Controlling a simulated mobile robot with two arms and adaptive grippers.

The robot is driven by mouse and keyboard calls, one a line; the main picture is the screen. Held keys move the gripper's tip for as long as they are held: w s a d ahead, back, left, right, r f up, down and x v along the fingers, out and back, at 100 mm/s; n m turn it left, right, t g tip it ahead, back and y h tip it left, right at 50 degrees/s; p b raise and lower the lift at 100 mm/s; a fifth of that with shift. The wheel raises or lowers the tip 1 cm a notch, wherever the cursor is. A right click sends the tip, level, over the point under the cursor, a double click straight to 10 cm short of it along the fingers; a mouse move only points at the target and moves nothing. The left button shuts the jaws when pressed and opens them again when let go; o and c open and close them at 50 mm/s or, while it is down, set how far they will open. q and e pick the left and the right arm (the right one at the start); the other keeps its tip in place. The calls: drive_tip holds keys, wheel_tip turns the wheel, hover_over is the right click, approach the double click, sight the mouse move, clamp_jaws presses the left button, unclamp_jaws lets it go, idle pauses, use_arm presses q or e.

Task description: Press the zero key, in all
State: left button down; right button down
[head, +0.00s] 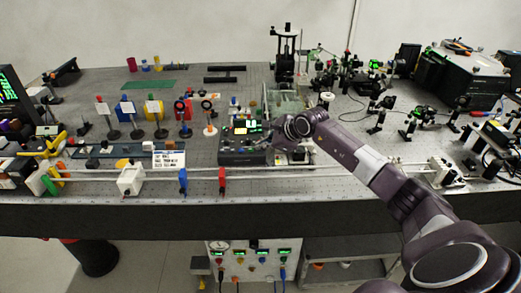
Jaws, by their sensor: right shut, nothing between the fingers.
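A dark instrument (231,156) with a small lit green display (240,127) stands near the middle of the bench. Small keys seem to sit on its front panel, but they are too small to read, so I cannot tell which is the zero key. My right gripper (269,142) is shut and empty at the right side of this instrument, its arm coming in from the lower right. Whether its tips touch the panel cannot be told. My left gripper is not in view.
A white card (169,159) with print stands left of the instrument. A long pale rail (320,172) with blue and red clamps runs along the bench front. Optical mounts and a large black box (462,77) fill the right side. The perforated bench top (330,208) has a clear front strip.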

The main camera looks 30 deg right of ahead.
drive_tip(key=shift+r+p, duration=0.3)
drive_tip(key=shift+r, duration=0.5)
drive_tip(key=shift+r+p, duration=1.3)
drive_tip(key=shift+r, duration=1.25)
